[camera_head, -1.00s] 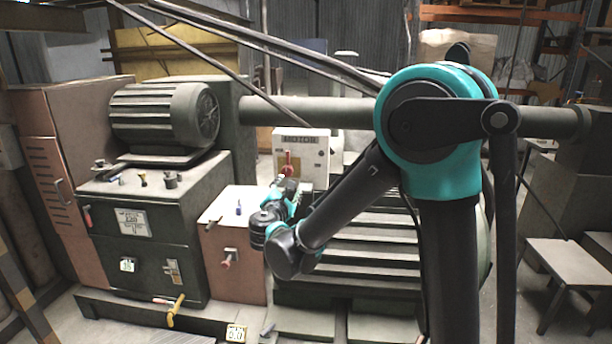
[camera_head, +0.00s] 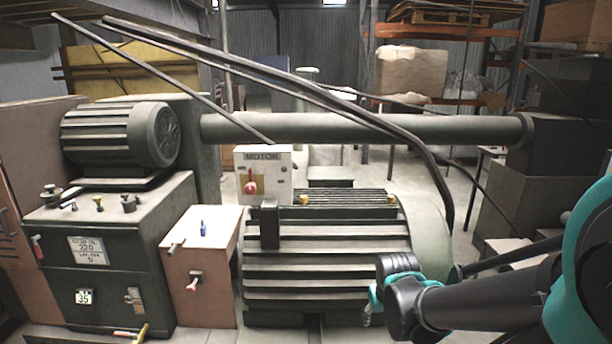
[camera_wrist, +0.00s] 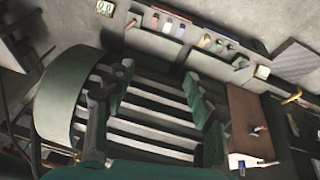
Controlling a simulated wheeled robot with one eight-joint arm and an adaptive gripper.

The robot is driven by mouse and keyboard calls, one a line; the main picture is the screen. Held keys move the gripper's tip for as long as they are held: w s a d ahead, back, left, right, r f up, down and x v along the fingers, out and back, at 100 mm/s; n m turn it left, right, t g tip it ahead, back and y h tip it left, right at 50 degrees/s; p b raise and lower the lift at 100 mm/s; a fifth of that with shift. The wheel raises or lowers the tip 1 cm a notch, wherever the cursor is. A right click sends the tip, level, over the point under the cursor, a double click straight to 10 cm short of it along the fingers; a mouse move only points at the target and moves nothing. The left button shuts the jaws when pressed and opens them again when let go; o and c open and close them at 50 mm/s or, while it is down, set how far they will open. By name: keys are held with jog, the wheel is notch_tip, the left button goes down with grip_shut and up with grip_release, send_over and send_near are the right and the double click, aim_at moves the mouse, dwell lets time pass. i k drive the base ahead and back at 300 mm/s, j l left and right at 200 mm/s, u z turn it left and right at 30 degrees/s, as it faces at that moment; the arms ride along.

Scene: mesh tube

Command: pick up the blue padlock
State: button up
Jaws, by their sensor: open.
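In the wrist view a row of small coloured items, probably padlocks, lies along a grey ledge. A small blue one (camera_wrist: 240,62), possibly the blue padlock, is at the row's right end, beside a red one (camera_wrist: 230,50). This row is not seen in the head view. Another small blue object (camera_head: 203,228) stands on top of the pinkish-brown box; I cannot tell whether it is a padlock. My gripper (camera_wrist: 157,76) is open and empty in the wrist view, its fingers spread over the ribbed motor housing. The head view shows the wrist low at right, fingers mostly hidden.
The ribbed green motor (camera_head: 325,255) stands in the middle, with a white MOTOR switch box (camera_head: 264,174) behind it. The brown box (camera_head: 205,262) and dark cabinet (camera_head: 110,275) stand to its left. A thick horizontal pipe (camera_head: 365,127) and slanting rods cross above.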

aim_at(204, 231)
jog(key=i+j+u, duration=0.15)
jog(key=j, duration=0.2)
jog(key=j+u, duration=0.15)
jog(key=j, duration=0.25)
jog(key=i+j+u, duration=0.15)
jog(key=j, duration=0.15)
jog(key=i+j+u, duration=0.15)
jog(key=j, duration=0.2)
